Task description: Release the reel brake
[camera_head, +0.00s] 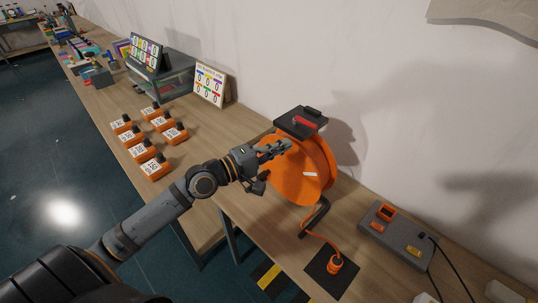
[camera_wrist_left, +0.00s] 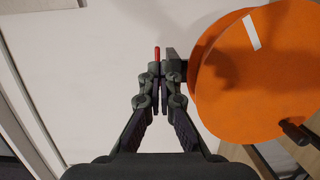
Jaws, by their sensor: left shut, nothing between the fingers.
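The orange reel (camera_head: 290,180) stands on the bench, with a dark block (camera_head: 302,118) on top. A red brake lever (camera_head: 303,123) sits on that block. My left gripper (camera_head: 288,147) is in front of the reel's upper part, just below the block, with its fingers shut and empty. In the left wrist view the shut fingertips (camera_wrist_left: 157,72) point at the red lever (camera_wrist_left: 157,52), which shows just past them. The orange reel (camera_wrist_left: 250,85) fills the right side there. I cannot tell whether the fingertips touch the lever. My right gripper is not in view.
A grey control box (camera_head: 396,232) with orange buttons stands right of the reel. An orange plug (camera_head: 336,262) on a cable sits on a dark mat. Several orange labelled blocks (camera_head: 143,150) stand left on the bench. The wall rises close behind the reel.

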